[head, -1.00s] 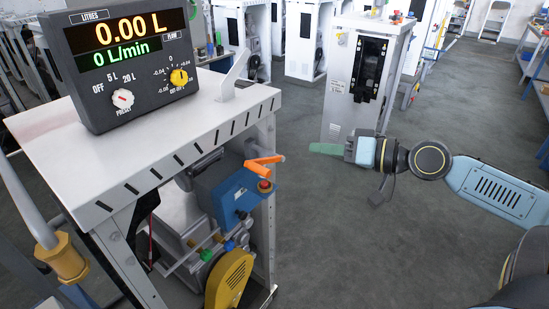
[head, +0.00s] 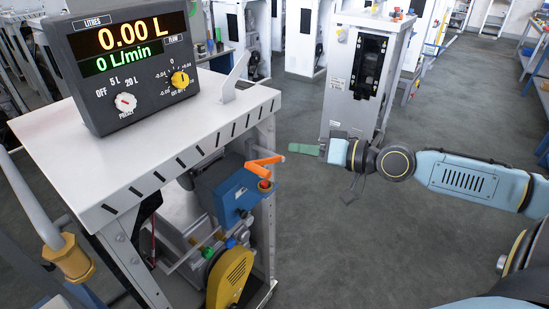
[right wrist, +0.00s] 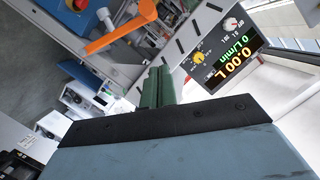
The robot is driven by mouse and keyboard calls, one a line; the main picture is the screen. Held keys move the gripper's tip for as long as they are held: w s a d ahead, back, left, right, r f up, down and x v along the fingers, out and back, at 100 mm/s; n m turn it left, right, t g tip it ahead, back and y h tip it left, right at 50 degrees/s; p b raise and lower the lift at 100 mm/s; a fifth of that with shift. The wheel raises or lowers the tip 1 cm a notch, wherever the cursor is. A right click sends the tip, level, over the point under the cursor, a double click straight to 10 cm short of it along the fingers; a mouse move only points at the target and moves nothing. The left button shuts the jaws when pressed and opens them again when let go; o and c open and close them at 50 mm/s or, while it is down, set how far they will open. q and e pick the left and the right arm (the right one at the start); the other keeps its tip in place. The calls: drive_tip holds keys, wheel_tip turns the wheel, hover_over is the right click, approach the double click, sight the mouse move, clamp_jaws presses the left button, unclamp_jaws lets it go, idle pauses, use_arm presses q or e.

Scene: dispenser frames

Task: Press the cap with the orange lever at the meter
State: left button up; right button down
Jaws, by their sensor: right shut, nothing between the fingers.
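The orange lever (head: 263,164) is on the side of the meter stand, below the white top. It also shows at the upper left of the right wrist view (right wrist: 113,34). A red round button (head: 265,184) sits just below it on a blue box (head: 236,193). The meter (head: 130,70) stands on the top and reads 0.00 L and 0 L/min. My right gripper (head: 291,148), with green fingers, is shut and empty. In the head view its tips are just right of the lever; contact does not show. My left gripper is not in view.
The white stand top (head: 190,135) has an edge above the lever. A yellow guard (head: 231,280) is below the blue box. A grey pipe with a brass fitting (head: 68,259) is at left. Another cabinet (head: 365,75) stands behind my gripper. The floor at right is clear.

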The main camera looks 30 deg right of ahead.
drive_tip(key=w+a+f+p, duration=0.3)
drive_tip(key=a+f, duration=0.1)
drive_tip(key=shift+w+a+f, duration=0.15)
drive_tip(key=shift+w+a, duration=0.2)
drive_tip(key=shift+a, duration=0.05)
idle(0.4)
